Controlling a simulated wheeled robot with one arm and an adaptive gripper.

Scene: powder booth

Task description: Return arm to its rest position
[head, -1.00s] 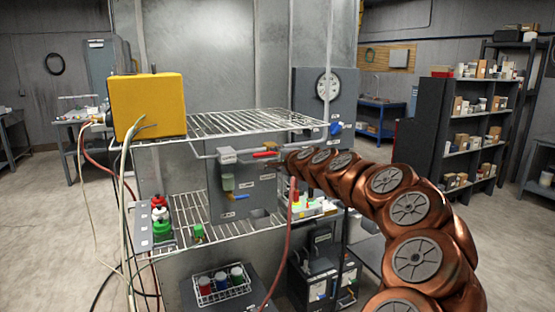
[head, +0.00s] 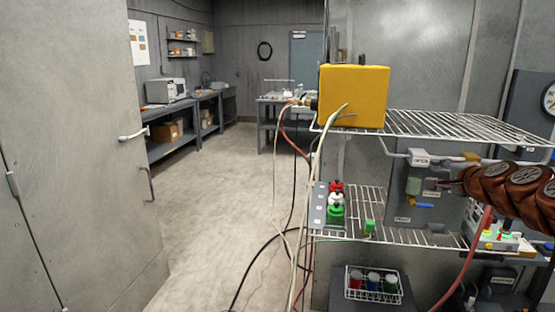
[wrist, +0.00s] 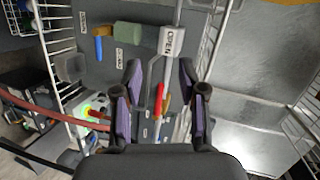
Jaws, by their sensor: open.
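My gripper (wrist: 161,78) shows in the wrist view with its two purple-grey fingers spread apart and nothing between the tips. A grey panel with a pipe, an OPEN label (wrist: 171,41) and a red handle (wrist: 159,100) lies beyond the fingers; I cannot tell the gap. In the head view my copper arm comes in from the right, its tip (head: 447,183) in front of the grey panel (head: 400,205). The fingers are hard to make out there. A blue handle (head: 425,206) sits low on the panel, left of the tip; the wrist view shows it too (wrist: 98,49).
The wire rack's upper shelf (head: 440,124) is above my arm. A yellow box (head: 353,96) stands on it. Red, white and green knobs (head: 336,203) are at the lower shelf's left. A red hose (head: 475,250) hangs below the arm.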

